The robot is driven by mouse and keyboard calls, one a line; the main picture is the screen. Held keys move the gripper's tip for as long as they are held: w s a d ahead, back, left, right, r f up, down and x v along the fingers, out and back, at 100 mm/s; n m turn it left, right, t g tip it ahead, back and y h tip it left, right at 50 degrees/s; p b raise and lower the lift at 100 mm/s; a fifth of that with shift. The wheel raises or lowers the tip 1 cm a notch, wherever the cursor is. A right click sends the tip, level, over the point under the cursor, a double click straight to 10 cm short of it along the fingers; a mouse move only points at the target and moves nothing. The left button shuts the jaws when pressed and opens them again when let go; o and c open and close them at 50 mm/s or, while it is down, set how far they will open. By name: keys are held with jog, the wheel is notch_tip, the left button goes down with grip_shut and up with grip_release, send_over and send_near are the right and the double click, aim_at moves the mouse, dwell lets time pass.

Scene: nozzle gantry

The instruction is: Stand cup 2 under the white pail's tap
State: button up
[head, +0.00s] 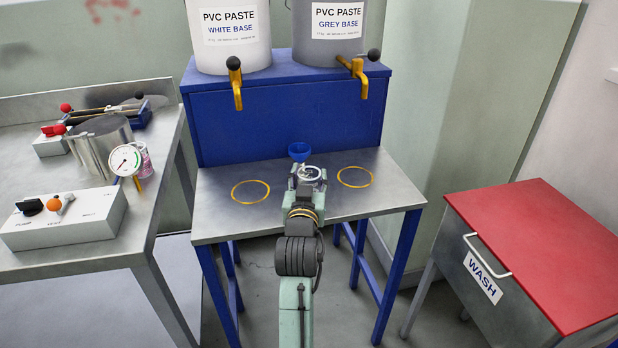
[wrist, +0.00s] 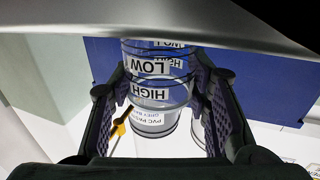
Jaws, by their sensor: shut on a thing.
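My gripper (head: 306,184) is out over the steel stand, between the two yellow rings. In the wrist view its fingers (wrist: 168,105) are shut on a clear cup (wrist: 150,68) with LOW and HIGH bands. The cup's rim (head: 312,173) shows in the head view; its number cannot be read. The white pail (head: 229,45) is at the upper left on the blue riser. Its yellow tap (head: 237,92) hangs above the left yellow ring (head: 250,191), which is empty. The cup is right of that ring.
The grey pail (head: 326,38) and its tap (head: 358,76) are at right, above the empty right ring (head: 354,177). A gauge and pump bench (head: 75,243) stands left; the red-lidded wash box (head: 550,250) stands right.

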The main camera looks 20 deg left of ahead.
jog(key=o, duration=1.1)
jog(key=shift+r, duration=0.2)
jog(key=shift+p+v, duration=0.7)
jog(key=shift+v, duration=5.3)
